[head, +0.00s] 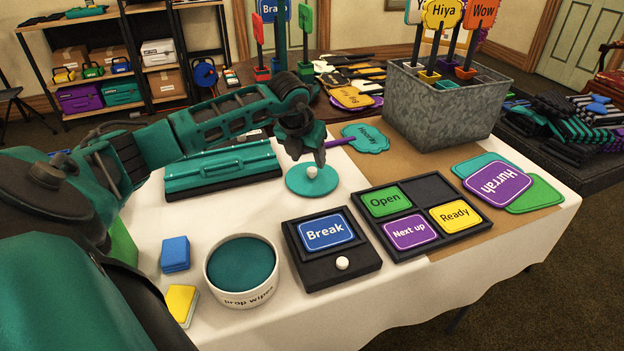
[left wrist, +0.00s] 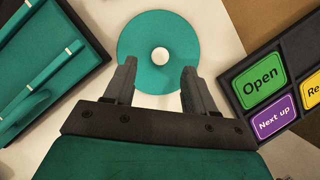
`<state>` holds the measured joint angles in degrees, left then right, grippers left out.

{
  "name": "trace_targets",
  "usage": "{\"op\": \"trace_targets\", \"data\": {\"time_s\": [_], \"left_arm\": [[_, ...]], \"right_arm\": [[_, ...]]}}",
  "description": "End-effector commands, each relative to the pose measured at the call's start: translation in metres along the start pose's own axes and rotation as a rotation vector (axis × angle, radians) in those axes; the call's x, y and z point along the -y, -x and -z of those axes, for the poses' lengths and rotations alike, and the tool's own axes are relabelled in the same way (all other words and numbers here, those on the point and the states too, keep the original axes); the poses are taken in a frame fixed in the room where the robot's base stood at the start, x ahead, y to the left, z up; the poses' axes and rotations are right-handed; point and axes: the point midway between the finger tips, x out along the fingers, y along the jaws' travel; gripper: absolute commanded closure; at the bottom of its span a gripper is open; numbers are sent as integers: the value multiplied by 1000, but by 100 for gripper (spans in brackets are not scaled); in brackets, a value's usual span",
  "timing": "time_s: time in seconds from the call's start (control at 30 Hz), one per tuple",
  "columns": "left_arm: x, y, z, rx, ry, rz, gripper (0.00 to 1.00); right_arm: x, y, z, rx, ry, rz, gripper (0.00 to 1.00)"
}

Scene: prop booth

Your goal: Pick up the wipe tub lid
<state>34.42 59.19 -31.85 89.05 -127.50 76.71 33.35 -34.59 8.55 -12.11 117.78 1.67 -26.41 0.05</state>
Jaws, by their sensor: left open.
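The wipe tub lid (head: 312,180) is a flat teal disc with a white knob in its middle. It lies on the white cloth of the table, and in the left wrist view the lid (left wrist: 159,50) is just beyond my fingertips. My left gripper (head: 311,160) is above the lid, pointing down, with its fingers apart and empty. In the left wrist view the open fingers of my left gripper (left wrist: 157,65) stand either side of a line to the white knob. The wipe tub (head: 242,271), white with teal inside, stands uncovered at the table's front. My right gripper is out of view.
A teal case (head: 222,172) lies left of the lid. A teal Hooray sign (head: 366,138) lies behind, near a metal bin (head: 440,105). Blue sponges (head: 175,254) lie near the tub.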

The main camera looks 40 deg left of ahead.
Motion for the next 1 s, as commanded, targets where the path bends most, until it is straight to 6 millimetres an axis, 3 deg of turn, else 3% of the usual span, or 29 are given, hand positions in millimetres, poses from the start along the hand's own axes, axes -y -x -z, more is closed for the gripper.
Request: {"op": "trace_targets", "data": {"time_s": [0.3,0.6,1.0], "left_arm": [[2,-45,3,-3,1,2,45],[1,-50,2,0,0,1,45],[1,-50,2,-1,0,1,82]], "right_arm": [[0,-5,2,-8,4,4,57],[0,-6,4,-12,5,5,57],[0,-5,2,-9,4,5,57]]}}
